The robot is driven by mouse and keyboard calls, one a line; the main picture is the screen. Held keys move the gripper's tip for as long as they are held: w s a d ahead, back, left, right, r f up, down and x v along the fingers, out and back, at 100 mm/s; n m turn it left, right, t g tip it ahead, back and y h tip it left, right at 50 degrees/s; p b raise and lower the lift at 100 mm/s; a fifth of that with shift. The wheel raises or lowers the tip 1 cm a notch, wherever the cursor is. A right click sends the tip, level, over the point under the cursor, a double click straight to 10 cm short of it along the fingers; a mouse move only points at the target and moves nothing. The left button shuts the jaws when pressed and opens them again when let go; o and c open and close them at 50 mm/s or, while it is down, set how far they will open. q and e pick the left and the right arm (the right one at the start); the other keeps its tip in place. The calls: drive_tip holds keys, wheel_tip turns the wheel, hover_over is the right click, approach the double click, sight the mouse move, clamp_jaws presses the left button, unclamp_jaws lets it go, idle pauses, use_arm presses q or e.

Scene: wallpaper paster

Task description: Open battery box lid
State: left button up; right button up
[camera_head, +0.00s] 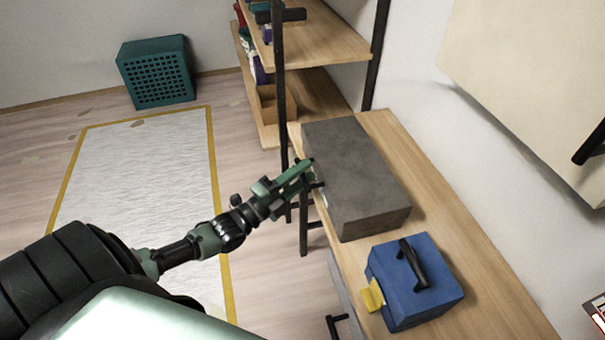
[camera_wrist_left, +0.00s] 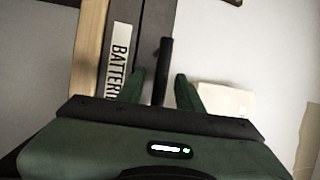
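The battery box is a long dark grey box (camera_head: 358,180) on the wooden bench, and its lid looks shut. In the left wrist view its grey side (camera_wrist_left: 148,35) carries a white label (camera_wrist_left: 118,60) reading "BATTERI", partly cut off by my gripper. A black bar-like handle (camera_wrist_left: 162,65) stands out from that side. My left gripper (camera_head: 312,174) is at the left long side of the box. In the wrist view its two green fingers (camera_wrist_left: 160,88) are apart, one on each side of the handle, with gaps visible. My right gripper does not show.
A blue case (camera_head: 415,285) with a black handle and yellow latch stands on the bench (camera_head: 470,245) in front of the box. Shelves (camera_head: 325,95) rise behind. A teal crate (camera_head: 157,72) and a white sheet (camera_head: 140,185) are on the floor at left.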

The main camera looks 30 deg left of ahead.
use_arm(q)
clamp_jaws()
idle(1.4)
